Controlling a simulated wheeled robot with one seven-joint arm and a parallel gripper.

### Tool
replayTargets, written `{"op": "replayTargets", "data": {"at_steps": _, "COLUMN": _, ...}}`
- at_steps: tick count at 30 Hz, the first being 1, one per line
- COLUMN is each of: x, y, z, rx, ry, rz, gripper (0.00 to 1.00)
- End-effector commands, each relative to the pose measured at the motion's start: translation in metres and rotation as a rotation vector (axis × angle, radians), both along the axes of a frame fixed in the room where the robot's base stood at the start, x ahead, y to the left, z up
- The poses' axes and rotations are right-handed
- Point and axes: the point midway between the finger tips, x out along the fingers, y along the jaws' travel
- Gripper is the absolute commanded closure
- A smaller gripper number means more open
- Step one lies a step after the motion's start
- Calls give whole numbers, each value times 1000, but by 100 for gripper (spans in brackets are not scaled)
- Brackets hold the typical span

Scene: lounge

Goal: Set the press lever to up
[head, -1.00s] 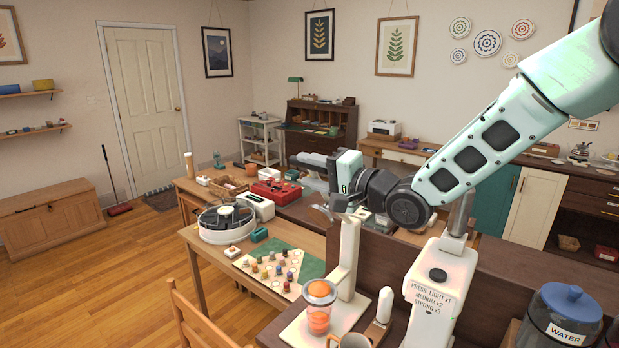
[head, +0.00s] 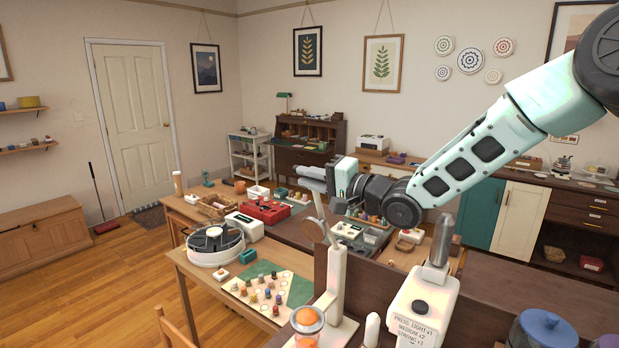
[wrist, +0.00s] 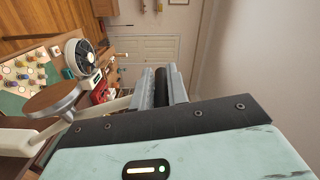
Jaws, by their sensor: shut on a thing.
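The press (head: 337,285) is a white upright column on a pale base at the front middle of the head view. Its pale lever (head: 321,210) rises steeply from the column top towards my gripper (head: 311,176). A round disc (head: 311,232) hangs beside the lever; in the wrist view the disc (wrist: 52,99) has a wooden face and metal rim. In the wrist view my gripper (wrist: 161,88) is shut on the lever's black grip (wrist: 160,86), and the pale lever arm runs behind it. A clear cup with orange contents (head: 307,325) stands on the press base.
A white machine labelled "PRESS" (head: 421,308) stands just right of the press. A blue-lidded jar (head: 545,330) is at the lower right. A game board with pegs (head: 268,293) and a round white device (head: 214,246) lie on the table at left.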

Motion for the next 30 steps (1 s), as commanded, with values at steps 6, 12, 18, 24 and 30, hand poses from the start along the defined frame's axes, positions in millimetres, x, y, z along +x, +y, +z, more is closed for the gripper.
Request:
{"op": "replayTargets", "data": {"at_steps": 6, "x": 14, "y": -19, "z": -9, "rx": -10, "ry": 17, "rz": -46, "gripper": 41}}
{"op": "replayTargets", "data": {"at_steps": 12, "x": 14, "y": -19, "z": -8, "rx": -11, "ry": 13, "rz": -47, "gripper": 31}}
{"op": "replayTargets", "data": {"at_steps": 18, "x": 14, "y": -19, "z": -6, "rx": -12, "ry": 9, "rz": -47, "gripper": 31}}
{"op": "replayTargets", "data": {"at_steps": 24, "x": 8, "y": -26, "z": -7, "rx": -12, "ry": 7, "rz": -46, "gripper": 31}}
{"op": "replayTargets", "data": {"at_steps": 30, "x": -16, "y": -54, "z": -8, "rx": -12, "ry": 4, "rz": -45, "gripper": 31}}
